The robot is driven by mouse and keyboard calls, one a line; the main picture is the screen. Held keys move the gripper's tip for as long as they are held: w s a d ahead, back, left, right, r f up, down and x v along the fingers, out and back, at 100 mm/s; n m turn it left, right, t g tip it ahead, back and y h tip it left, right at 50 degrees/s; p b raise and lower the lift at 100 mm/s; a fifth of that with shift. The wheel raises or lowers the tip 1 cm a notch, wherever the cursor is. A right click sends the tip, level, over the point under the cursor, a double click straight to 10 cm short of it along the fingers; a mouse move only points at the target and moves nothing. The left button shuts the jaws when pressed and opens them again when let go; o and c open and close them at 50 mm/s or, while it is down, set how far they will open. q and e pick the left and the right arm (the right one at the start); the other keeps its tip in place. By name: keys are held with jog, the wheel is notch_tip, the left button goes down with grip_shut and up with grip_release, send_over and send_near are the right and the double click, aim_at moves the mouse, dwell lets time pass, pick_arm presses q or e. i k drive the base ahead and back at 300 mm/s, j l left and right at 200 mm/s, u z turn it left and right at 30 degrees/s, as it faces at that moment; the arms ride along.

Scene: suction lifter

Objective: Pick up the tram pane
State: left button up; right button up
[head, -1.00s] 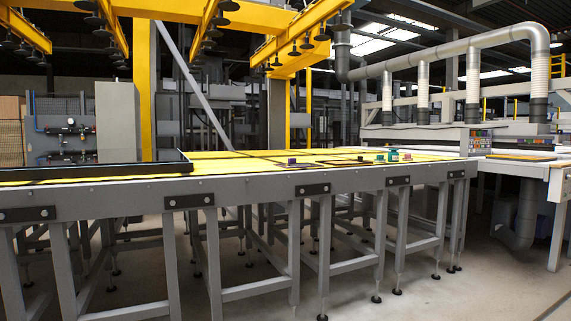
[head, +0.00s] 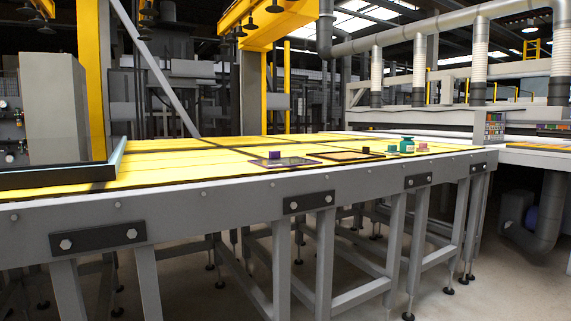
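Several pane-like things lie on a long yellow-topped table (head: 190,165); I cannot tell which is the tram pane. A large, dark-edged glass pane (head: 60,179) lies at the table's left end, cut off by the picture's left edge. A small purple-edged pane (head: 288,163) lies near the front edge at the middle, with a purple block (head: 274,155) at it. A dark-framed pane (head: 345,156) lies to its right, with a dark block (head: 365,149) by it. Neither of my grippers is in view.
Grey table legs line the front. A yellow overhead frame (head: 270,28) with suction cups stands behind. Open floor (head: 500,285) lies to the right.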

aim_at(275, 161)
jog(key=u, duration=0.55)
jog(key=i+l+u, duration=0.75)
jog(key=l+u, duration=0.15)
jog(key=l, duration=0.1)
